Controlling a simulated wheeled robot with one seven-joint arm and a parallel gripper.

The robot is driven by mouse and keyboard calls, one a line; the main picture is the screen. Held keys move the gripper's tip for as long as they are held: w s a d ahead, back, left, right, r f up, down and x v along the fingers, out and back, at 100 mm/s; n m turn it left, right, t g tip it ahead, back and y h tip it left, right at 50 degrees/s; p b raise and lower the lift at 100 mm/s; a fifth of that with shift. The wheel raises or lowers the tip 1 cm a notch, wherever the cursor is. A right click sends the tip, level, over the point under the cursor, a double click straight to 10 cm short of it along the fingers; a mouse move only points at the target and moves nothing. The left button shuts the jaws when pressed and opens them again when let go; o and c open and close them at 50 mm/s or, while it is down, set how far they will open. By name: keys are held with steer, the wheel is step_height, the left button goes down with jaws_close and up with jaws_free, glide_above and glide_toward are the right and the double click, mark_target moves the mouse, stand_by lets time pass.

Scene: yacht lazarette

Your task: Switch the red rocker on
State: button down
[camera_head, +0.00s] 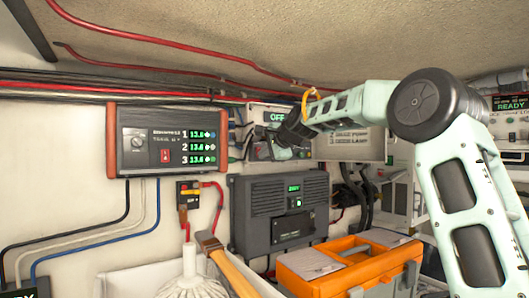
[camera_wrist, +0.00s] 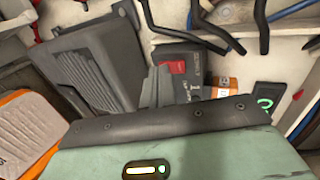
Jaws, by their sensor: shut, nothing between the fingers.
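A red rocker (camera_wrist: 177,67) sits on a dark box (camera_wrist: 200,62) in the wrist view, just beyond my fingertips. My gripper (camera_wrist: 155,72) is shut and empty, with its fingers pointing towards that box. I cannot tell whether the fingers touch it, or which way the rocker is tilted. In the head view my gripper (camera_head: 276,148) is at the wall, in front of a dark box (camera_head: 256,150), and hides part of it. A small display (camera_head: 277,117) above it reads OFF in green. Another red switch (camera_head: 166,156) is on the three-row readout unit (camera_head: 150,140) at left.
A dark grey wall unit (camera_head: 250,212) hangs below my gripper. An orange toolbox (camera_head: 345,275) stands in front, beside a wooden handle (camera_head: 225,262). Red cables (camera_head: 150,38) run along the ceiling and wall. A green-lit ring (camera_wrist: 265,103) shows right in the wrist view.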

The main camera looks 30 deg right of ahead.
steer(key=b, duration=0.1)
steer(key=f+b, duration=0.1)
steer(key=shift+w+t+b, duration=0.2)
steer(key=shift+t+b, duration=0.1)
steer(key=shift+r+p, duration=0.45)
steer(key=shift+r, duration=0.1)
steer(key=shift+r+p, duration=0.7)
steer(key=shift+r, duration=0.1)
steer(key=shift+f, duration=0.1)
